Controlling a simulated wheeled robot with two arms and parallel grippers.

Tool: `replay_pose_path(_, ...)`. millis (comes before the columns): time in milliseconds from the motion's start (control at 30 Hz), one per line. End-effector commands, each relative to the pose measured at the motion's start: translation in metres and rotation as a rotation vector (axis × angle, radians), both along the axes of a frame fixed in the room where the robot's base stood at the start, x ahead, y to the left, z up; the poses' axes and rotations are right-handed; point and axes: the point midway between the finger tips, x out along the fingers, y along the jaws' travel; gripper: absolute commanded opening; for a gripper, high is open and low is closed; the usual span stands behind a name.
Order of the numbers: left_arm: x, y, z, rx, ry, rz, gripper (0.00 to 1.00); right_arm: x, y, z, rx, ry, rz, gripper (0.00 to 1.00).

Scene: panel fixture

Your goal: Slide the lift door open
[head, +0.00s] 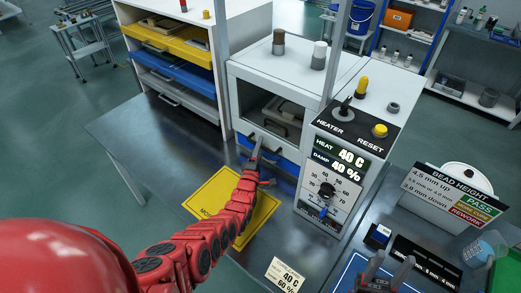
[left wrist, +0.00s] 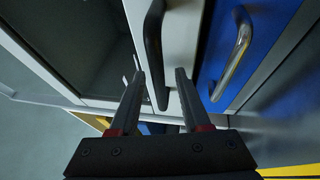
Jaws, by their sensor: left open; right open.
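The lift door (head: 272,112) is a dark see-through pane in a pale frame, on the front of the white cabinet. In the left wrist view the pane (left wrist: 75,45) is at left, and a black bar handle (left wrist: 154,55) stands on its pale frame. My left gripper (head: 262,148) is at the door's lower edge. In the left wrist view its open fingers (left wrist: 159,75) lie either side of the handle's end; contact cannot be told. My right gripper (head: 391,262) is open and empty at the bottom right of the head view.
A blue drawer (left wrist: 255,50) with a silver handle lies beside the door frame. The heater panel (head: 335,180) stands right of the door. A yellow mat (head: 212,193) lies under my left arm. A drawer rack (head: 180,85) stands at left. The bench's left part is clear.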

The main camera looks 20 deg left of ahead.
Motion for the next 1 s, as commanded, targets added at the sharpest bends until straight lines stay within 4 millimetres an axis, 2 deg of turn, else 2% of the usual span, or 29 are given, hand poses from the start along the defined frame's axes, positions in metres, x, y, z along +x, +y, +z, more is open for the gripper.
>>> replay_pose_path(267,0.0010,-0.0003,0.0006,0.000,0.000,0.000,0.45,0.0000,0.0000,-0.0002,0.000,0.000,0.000,0.50)
replay_pose_path(500,0.0009,-0.0004,0.0005,0.000,0.000,0.000,0.02,0.0001,0.0000,-0.0002,0.000,0.000,0.000,0.50)
replay_pose_path(533,0.0009,-0.0004,0.0005,0.000,0.000,-0.001,0.00,0.0000,0.0000,-0.0002,0.000,0.000,0.000,0.50)
replay_pose_path(1000,0.0008,-0.0006,0.0002,0.000,0.001,-0.001,0.00,0.0001,0.0000,-0.0002,0.000,0.000,0.000,0.50)
